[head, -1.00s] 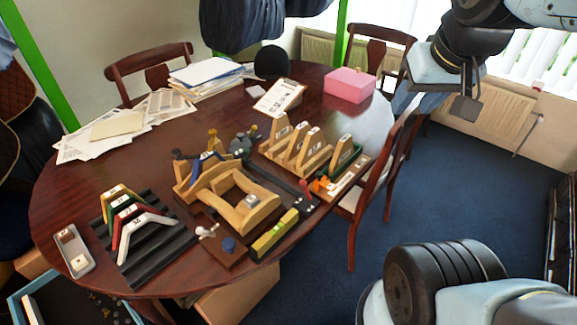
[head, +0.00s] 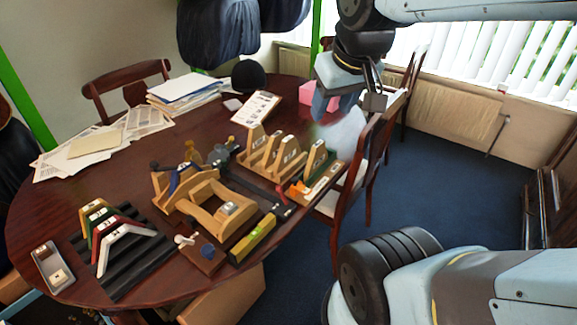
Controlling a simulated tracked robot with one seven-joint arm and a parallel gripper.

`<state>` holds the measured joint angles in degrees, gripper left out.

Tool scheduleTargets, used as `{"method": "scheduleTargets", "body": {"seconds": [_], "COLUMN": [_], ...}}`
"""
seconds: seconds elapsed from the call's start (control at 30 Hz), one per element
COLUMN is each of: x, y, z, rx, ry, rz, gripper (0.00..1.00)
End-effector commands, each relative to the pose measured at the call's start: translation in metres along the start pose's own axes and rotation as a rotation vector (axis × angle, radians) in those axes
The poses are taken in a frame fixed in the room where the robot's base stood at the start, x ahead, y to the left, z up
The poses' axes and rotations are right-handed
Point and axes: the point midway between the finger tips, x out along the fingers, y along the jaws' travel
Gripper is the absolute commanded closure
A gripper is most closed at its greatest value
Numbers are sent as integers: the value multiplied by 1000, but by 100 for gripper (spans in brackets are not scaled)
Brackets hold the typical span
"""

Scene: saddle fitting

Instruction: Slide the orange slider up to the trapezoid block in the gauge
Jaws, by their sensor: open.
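The orange slider (head: 299,188) sits on the gauge (head: 325,183), a long pale base at the right edge of the wooden table. A green-faced block with a sloped wooden side (head: 316,159) stands at the gauge and looks like the trapezoid block. The slider is at the near left end, close to the block; whether they touch is too small to tell. My gripper (head: 350,98) is open and empty, high above and beyond the table's right edge, well apart from the gauge.
Sloped wooden blocks (head: 272,149) stand left of the gauge. A wooden frame fixture (head: 205,207), a yellow level-like bar (head: 252,239) and a black ribbed rack (head: 128,262) fill the near table. A chair (head: 355,175) stands close to the right edge. A pink box (head: 306,92) is partly hidden by my gripper.

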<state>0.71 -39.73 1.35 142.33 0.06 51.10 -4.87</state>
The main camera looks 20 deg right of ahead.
Motion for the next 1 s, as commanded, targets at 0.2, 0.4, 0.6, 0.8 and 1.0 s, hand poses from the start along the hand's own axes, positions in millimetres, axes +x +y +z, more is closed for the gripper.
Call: {"method": "scheduleTargets", "body": {"seconds": [0.2, 0.4, 0.6, 0.8, 1.0], "x": [39, 83, 132, 184, 224], "y": [1, 2, 3, 3, 2], "z": [-30, -53, -70, -81, -83], "rx": [-261, -523, -781, -1028, -1209], "ry": [-104, -195, -273, -328, -350], "rz": [1, -36, -108, -208, -301], "gripper": [50, 50, 50, 50, 50]}}
